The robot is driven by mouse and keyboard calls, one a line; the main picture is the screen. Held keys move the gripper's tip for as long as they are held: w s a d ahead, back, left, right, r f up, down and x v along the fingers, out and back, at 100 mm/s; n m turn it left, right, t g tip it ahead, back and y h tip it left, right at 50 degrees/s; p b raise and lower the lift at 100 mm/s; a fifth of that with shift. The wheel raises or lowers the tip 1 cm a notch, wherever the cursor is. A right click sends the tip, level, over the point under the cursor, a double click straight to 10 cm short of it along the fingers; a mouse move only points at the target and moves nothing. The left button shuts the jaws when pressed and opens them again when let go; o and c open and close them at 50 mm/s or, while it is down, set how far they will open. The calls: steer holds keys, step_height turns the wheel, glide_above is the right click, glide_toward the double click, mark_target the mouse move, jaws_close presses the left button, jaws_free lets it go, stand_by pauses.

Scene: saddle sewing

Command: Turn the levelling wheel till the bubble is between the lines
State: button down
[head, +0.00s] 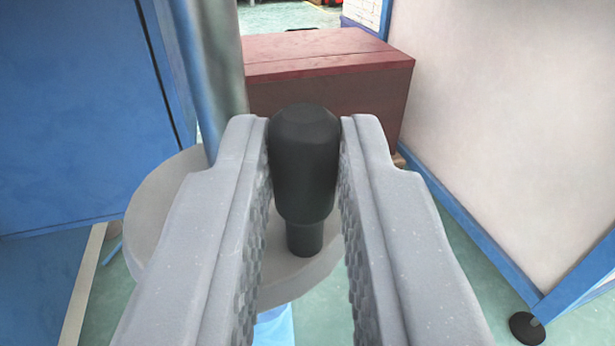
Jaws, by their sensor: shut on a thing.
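My gripper (305,150) is shut on a black knob-like handle (304,165), which sits upright between the two grey textured fingers. The handle stands on a pale round disc, the wheel (160,215), partly hidden behind the fingers. A grey metal post (212,70) rises behind the wheel's left side. No bubble or level lines are visible in this view.
A dark red box (330,85) stands behind the wheel. A blue panel (70,120) is close on the left. A white panel with a blue frame (510,120) and a black foot (527,328) is on the right. Green floor shows between them.

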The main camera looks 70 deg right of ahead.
steer(key=shift+w+a+r+m+g+h+b, duration=0.1)
steer(key=shift+m+g+h+b, duration=0.15)
steer(key=shift+g, duration=0.2)
steer(key=shift+w+a+m+g+h+b, duration=0.1)
steer(key=shift+m+g+h, duration=0.05)
steer(key=shift+m+g, duration=0.25)
steer(key=c, duration=1.4)
jaws_free()
steer(key=p+v, duration=0.3)
steer(key=v, duration=1)
steer(key=shift+s+a, duration=0.15)
steer(key=shift+a, duration=0.2)
steer(key=shift+o, duration=0.2)
